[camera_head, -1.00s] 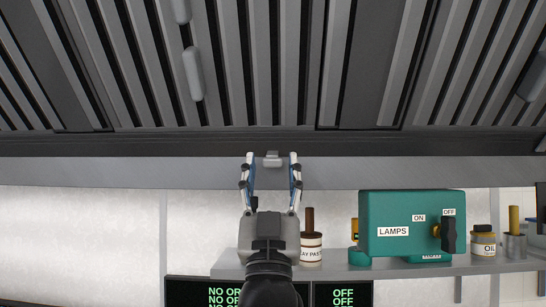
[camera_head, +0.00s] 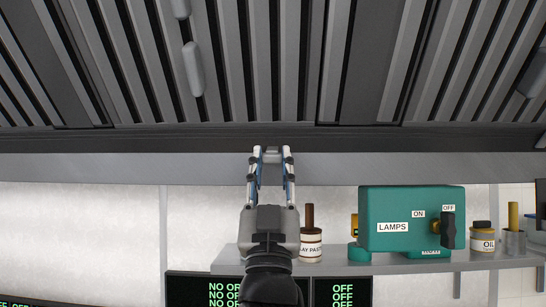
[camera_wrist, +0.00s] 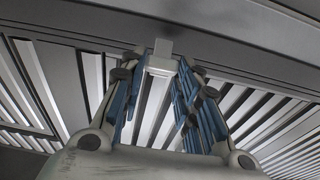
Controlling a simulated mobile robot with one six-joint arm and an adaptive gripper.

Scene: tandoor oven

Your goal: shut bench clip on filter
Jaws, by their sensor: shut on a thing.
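The bench clip (camera_head: 271,156) is a small pale grey piece on the hood's lower front rail. My gripper (camera_head: 271,152) reaches up from below, its two fingertips closed in on the clip's sides. In the wrist view the clip (camera_wrist: 162,62) shows as a light block between the finger ends of my gripper (camera_wrist: 160,72). The slatted metal filter (camera_head: 255,65) fills the space above the rail, tilted overhead. It also shows behind the fingers in the wrist view (camera_wrist: 65,85). The fingertips partly cover the clip, so its exact position against the filter is hard to tell.
A shelf (camera_head: 385,267) below right holds a teal lamps switch box (camera_head: 410,212), a clay paste jar (camera_head: 310,246), an oil jar (camera_head: 482,238) and a cup (camera_head: 515,241). Dark display screens (camera_head: 343,293) sit under it. The wall left of my gripper is clear.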

